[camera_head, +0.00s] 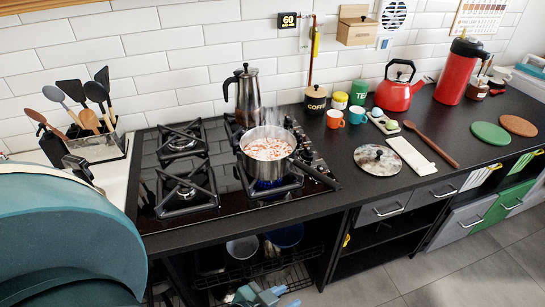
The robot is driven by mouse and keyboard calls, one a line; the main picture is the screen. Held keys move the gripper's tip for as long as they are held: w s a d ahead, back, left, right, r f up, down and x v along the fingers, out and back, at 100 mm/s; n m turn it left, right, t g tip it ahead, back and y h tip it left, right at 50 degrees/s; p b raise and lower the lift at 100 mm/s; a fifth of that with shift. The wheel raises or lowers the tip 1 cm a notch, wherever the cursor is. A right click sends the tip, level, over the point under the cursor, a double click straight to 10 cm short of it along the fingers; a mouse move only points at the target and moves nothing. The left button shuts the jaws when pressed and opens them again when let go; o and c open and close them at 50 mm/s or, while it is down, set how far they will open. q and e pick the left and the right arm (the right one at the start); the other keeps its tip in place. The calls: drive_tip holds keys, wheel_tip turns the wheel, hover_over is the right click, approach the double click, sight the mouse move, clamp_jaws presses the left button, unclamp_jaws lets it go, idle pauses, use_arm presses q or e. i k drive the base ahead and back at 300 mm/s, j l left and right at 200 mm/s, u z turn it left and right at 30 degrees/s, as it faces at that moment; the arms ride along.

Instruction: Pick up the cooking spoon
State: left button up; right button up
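A wooden cooking spoon (432,144) lies on the dark counter right of the hob, its bowl end toward the wall. Other spoons and spatulas (90,93) stand in a holder (98,147) at the left. My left gripper (80,165) is a dark shape by that holder, far from the spoon on the counter. The teal arm (65,235) covers part of it, and I cannot tell whether its fingers are open.
A steaming pot (268,150) stands on the gas hob (160,205), with a moka pot (247,95) behind. The red kettle (397,92) is behind; green (490,133) and brown (518,125) discs lie right.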

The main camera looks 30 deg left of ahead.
sight(408, 124)
drive_tip(key=u, duration=0.25)
drive_tip(key=i+l+u, duration=0.2)
drive_tip(key=l+u, duration=0.15)
drive_tip(key=u, duration=0.15)
drive_tip(key=i+l+u, duration=0.15)
drive_tip(key=l+u, duration=0.35)
drive_tip(key=i+l+u, duration=0.15)
drive_tip(key=l, duration=0.35)
drive_tip(key=l+u, duration=0.15)
drive_tip(key=l, duration=0.3)
drive_tip(key=i, duration=0.05)
